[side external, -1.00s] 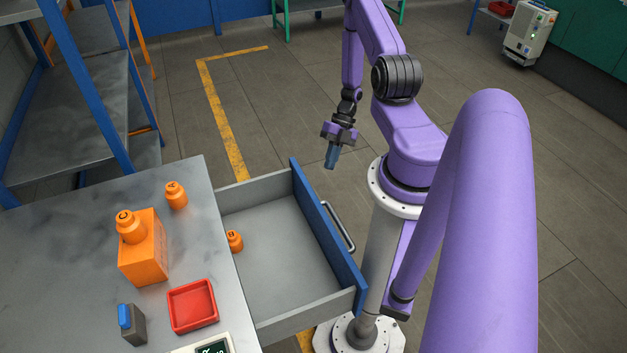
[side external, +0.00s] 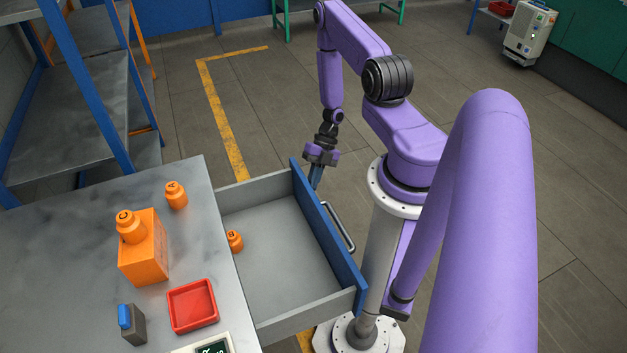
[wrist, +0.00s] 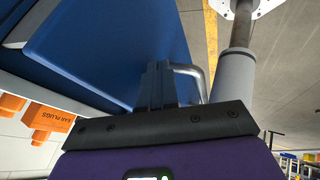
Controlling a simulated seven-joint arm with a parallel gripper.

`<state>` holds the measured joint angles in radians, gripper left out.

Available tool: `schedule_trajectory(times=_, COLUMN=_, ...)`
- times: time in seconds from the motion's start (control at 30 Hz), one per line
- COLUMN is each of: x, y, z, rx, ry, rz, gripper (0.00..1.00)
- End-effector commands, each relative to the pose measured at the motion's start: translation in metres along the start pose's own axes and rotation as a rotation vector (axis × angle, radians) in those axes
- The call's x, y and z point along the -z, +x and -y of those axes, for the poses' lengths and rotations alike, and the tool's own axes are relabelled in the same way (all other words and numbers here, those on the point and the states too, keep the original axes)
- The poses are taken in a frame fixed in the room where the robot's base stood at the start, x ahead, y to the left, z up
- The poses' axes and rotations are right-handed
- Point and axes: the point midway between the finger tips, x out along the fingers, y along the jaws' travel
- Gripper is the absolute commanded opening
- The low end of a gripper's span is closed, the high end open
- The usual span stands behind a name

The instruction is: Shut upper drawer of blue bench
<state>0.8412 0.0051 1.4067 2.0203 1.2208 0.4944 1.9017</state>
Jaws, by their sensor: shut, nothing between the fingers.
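The upper drawer (side external: 285,248) of the bench is pulled out, with grey walls, a blue front panel (side external: 328,240) and a silver bar handle (side external: 338,226). An orange bottle marked B (side external: 235,240) stands inside it near the bench side. My gripper (side external: 316,178) is shut and empty, pointing down near the far end of the blue front, on its outer side. In the wrist view my shut fingers (wrist: 158,85) show against the blue front (wrist: 115,45), close to the handle (wrist: 190,72). I cannot tell whether they touch the front.
On the grey bench top (side external: 70,245) are an orange box (side external: 145,255) with bottle C (side external: 131,228) on it, bottle A (side external: 176,196), a red tray (side external: 192,306) and a grey block with a blue top (side external: 131,322). Blue shelving (side external: 75,100) stands behind.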

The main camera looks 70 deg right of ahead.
Motion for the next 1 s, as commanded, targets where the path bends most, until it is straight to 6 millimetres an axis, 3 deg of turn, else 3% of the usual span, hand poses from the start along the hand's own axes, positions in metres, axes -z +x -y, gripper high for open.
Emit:
schedule_trajectory(times=0.23, x=0.0, y=0.003, z=-0.005, rx=0.0, ry=-0.001, rz=-0.001, gripper=0.0)
schedule_trajectory(times=0.37, x=0.0, y=0.009, z=-0.018, rx=0.001, ry=-0.002, rz=-0.002, gripper=0.0)
schedule_trajectory(times=1.0, x=0.0, y=0.081, z=-0.152, rx=0.0, ry=-0.006, rz=0.0, gripper=0.0)
